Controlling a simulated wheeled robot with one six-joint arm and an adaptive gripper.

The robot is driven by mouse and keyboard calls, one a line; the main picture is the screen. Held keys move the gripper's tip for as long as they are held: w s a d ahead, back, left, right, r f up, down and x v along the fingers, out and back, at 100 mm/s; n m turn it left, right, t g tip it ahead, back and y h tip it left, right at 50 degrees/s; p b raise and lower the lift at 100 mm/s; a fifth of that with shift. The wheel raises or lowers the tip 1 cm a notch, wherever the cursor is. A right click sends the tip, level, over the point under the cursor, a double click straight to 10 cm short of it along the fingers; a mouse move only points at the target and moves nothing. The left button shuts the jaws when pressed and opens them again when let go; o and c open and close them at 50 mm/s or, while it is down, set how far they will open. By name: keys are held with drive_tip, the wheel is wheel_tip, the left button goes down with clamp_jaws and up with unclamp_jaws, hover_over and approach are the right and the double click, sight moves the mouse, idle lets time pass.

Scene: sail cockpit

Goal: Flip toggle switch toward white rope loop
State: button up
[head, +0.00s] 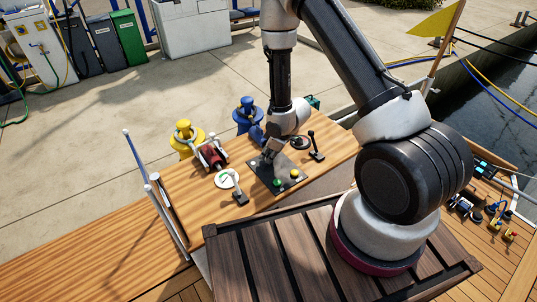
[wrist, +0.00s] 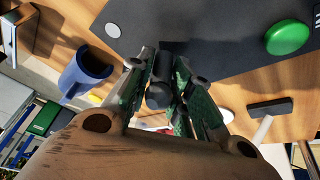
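A dark control panel (head: 292,185) lies on the wooden bench and carries a green button (head: 278,183) and a yellow button. The panel (wrist: 225,35) also shows in the wrist view with its green button (wrist: 287,38). My gripper (head: 268,156) is low over the panel's far left part. In the wrist view, my gripper (wrist: 165,75) has its green-padded fingers close on both sides of a dark, round-ended toggle switch (wrist: 159,95), with little or no gap. The white rope loop (head: 227,179) lies on the bench left of the panel. In the head view my gripper hides the toggle.
A white-handled lever (head: 238,191) stands beside the rope loop, and a black lever (head: 315,146) stands right of the panel. A red winch-like device (head: 211,154), a yellow bollard (head: 185,138) and a blue one (head: 248,115) are behind. The bench's left part is clear.

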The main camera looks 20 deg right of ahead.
clamp_jaws()
drive_tip(key=shift+a+h, duration=0.25)
drive_tip(key=shift+h, duration=0.05)
drive_tip(key=shift+a+f+n+t+h, duration=0.15)
drive_tip(key=shift+t+h, duration=0.1)
drive_tip(key=shift+h, duration=0.35)
drive_tip(key=shift+a+r+n+t+h, duration=0.15)
drive_tip(key=shift+t+h, duration=0.1)
drive_tip(key=shift+h, duration=0.35)
drive_tip(key=shift+s+a+f+t+h, duration=0.2)
drive_tip(key=shift+a+f+t+h, duration=0.1)
drive_tip(key=shift+h, duration=0.5)
drive_tip(key=o, duration=0.7)
unclamp_jaws()
drive_tip(key=shift+d, duration=0.1)
